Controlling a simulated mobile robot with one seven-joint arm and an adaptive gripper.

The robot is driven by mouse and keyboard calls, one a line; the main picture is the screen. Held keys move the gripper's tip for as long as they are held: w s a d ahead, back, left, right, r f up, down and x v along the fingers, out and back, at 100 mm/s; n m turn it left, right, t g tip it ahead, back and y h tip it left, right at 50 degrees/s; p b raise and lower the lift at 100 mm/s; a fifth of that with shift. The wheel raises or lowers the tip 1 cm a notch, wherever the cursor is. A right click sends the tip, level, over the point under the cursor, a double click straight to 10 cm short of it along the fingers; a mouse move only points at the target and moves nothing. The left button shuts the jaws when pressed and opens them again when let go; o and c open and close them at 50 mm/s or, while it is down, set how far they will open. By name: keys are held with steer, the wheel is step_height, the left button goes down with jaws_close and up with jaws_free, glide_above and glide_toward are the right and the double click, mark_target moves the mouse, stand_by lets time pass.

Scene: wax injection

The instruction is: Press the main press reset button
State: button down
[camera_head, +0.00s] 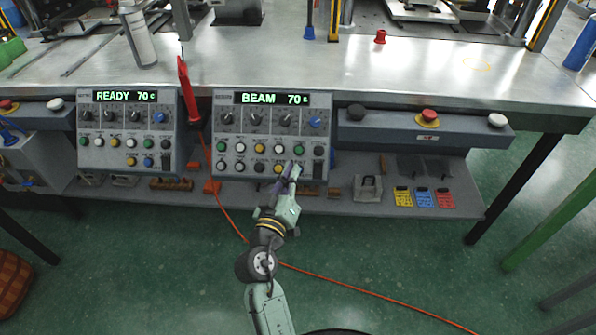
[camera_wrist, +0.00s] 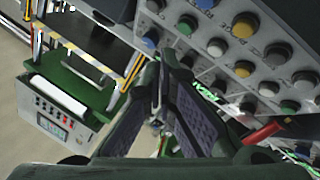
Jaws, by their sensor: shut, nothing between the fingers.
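My gripper (camera_head: 292,170) is shut and empty, in front of the lower button row of the right control panel (camera_head: 222,115), whose display reads BEAM 70. The fingers partly hide the lower row's right side. I cannot read which button is the reset, nor tell whether the fingertips touch one.
A left panel (camera_head: 85,115) reads READY 70. A red tool (camera_head: 187,90) stands between the panels. A red button (camera_head: 428,116) sits on the bar to the right. The lower shelf holds small blocks and colored cards (camera_head: 424,199). An orange cable (camera_head: 350,283) crosses the green floor.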

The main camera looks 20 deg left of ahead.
steer(key=w+a+f+b, duration=0.1)
steer(key=w+f+b, duration=0.1)
steer(key=w+f, duration=0.2)
steer(key=shift+w+a+b, duration=0.15)
steer(key=shift+w+b, duration=0.15)
steer(key=shift+f, duration=0.15)
stand_by(1.2)
steer(key=shift+w+a+f+b, duration=0.1)
steer(key=shift+w+b, duration=0.2)
steer(key=shift+b, duration=0.15)
steer(key=shift+w+a+f+b, duration=0.1)
steer(key=shift+w+f+b, duration=0.2)
steer(key=shift+b, duration=0.1)
stand_by(0.5)
steer(key=shift+s+r, duration=0.1)
steer(key=shift+s+d+r, duration=0.25)
steer(key=shift+s+r, duration=0.2)
steer(key=shift+s, duration=0.1)
steer(key=shift+r+p, duration=0.1)
steer(key=shift+p, duration=0.2)
